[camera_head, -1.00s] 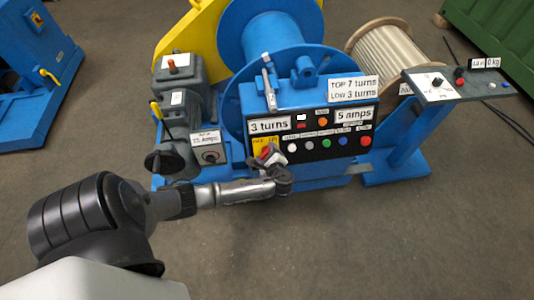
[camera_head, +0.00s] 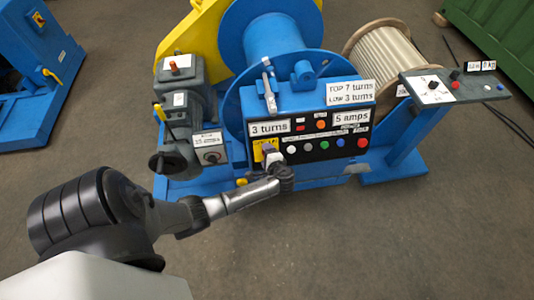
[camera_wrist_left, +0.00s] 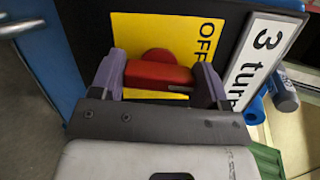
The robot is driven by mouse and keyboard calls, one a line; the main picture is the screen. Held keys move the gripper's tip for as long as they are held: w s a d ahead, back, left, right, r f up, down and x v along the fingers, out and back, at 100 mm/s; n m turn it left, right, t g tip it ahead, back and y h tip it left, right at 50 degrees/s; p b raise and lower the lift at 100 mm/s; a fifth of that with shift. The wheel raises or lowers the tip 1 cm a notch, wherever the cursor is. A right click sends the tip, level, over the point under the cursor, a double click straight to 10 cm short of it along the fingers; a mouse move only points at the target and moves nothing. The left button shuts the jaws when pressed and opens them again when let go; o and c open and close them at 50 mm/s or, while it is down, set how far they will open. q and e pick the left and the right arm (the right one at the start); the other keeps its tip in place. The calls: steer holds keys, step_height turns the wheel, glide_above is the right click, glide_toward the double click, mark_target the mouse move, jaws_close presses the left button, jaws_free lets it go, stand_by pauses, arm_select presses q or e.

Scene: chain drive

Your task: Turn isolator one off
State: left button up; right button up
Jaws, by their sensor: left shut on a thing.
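The isolator is a red handle (camera_wrist_left: 158,75) on a yellow plate (camera_wrist_left: 130,30) marked OFF, at the left end of the winch's black control panel. In the head view the yellow plate (camera_head: 258,153) shows only partly, below the "3 turns" label. My left gripper (camera_head: 272,157) is at the plate, its purple fingers either side of the red handle. In the left wrist view the left gripper (camera_wrist_left: 160,70) is shut on the handle, which lies across the direction of the OFF lettering. The lower part of the plate is mostly hidden by the gripper. My right gripper is not in view.
Several push buttons (camera_head: 325,146) sit just right of the gripper on the panel. A grey box with a small dial (camera_head: 211,157) is close on the left. Another blue machine with its own yellow switch plate (camera_head: 38,20) stands far left. The floor in front is clear.

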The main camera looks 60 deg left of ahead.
arm_select(q)
steer(key=n+h, duration=0.1)
steer(key=n, duration=0.3)
steer(key=shift+p, duration=0.4)
steer(key=n+h, duration=0.1)
steer(key=n, duration=0.3)
steer(key=shift+f+n, duration=0.1)
steer(key=shift+n, duration=0.7)
steer(key=o, duration=0.9)
steer(key=shift+o, duration=0.2)
